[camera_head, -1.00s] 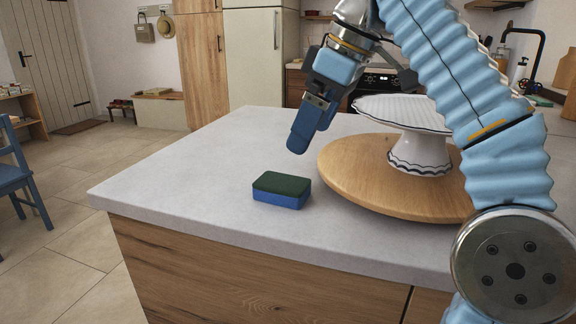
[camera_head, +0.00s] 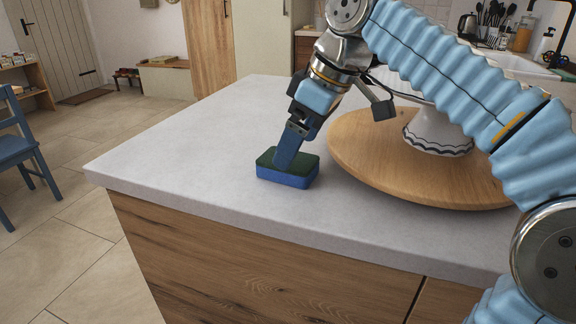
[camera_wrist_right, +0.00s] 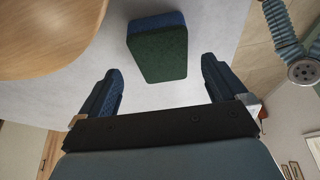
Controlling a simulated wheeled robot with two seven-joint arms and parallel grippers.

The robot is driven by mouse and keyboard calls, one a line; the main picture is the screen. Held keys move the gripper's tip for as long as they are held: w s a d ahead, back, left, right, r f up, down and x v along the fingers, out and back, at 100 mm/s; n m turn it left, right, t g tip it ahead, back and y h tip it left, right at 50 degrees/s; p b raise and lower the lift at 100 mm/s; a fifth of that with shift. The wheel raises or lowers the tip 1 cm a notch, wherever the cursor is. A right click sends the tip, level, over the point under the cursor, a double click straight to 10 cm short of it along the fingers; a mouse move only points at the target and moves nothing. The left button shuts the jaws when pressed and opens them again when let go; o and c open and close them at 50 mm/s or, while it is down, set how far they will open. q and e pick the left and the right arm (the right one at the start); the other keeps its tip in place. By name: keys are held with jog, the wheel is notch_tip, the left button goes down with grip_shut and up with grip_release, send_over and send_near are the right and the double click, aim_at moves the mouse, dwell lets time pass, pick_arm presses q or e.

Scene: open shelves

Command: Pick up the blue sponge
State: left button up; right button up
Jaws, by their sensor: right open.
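The blue sponge (camera_head: 288,180) with a dark green top lies flat on the grey counter (camera_head: 190,160), near its front edge. My right gripper (camera_head: 284,160) hangs over it, its fingers overlapping the sponge in the head view. In the right wrist view the gripper (camera_wrist_right: 162,85) is open and empty. There the sponge (camera_wrist_right: 158,50) lies beyond the fingertips, roughly in line with the gap between them. Whether a finger touches the sponge cannot be told. My left gripper is not in view.
A round wooden board (camera_head: 380,165) lies on the counter just right of the sponge; it also shows in the right wrist view (camera_wrist_right: 40,35). A white cake stand (camera_head: 437,130) stands on it, partly hidden by my arm. The counter left of the sponge is clear.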

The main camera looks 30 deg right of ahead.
jog(key=shift+x, duration=1.95)
jog(key=shift+s+a+f, duration=0.1)
jog(key=shift+f, duration=0.1)
jog(key=shift+c, duration=0.3)
jog(key=c, duration=1)
jog(key=shift+r, duration=0.15)
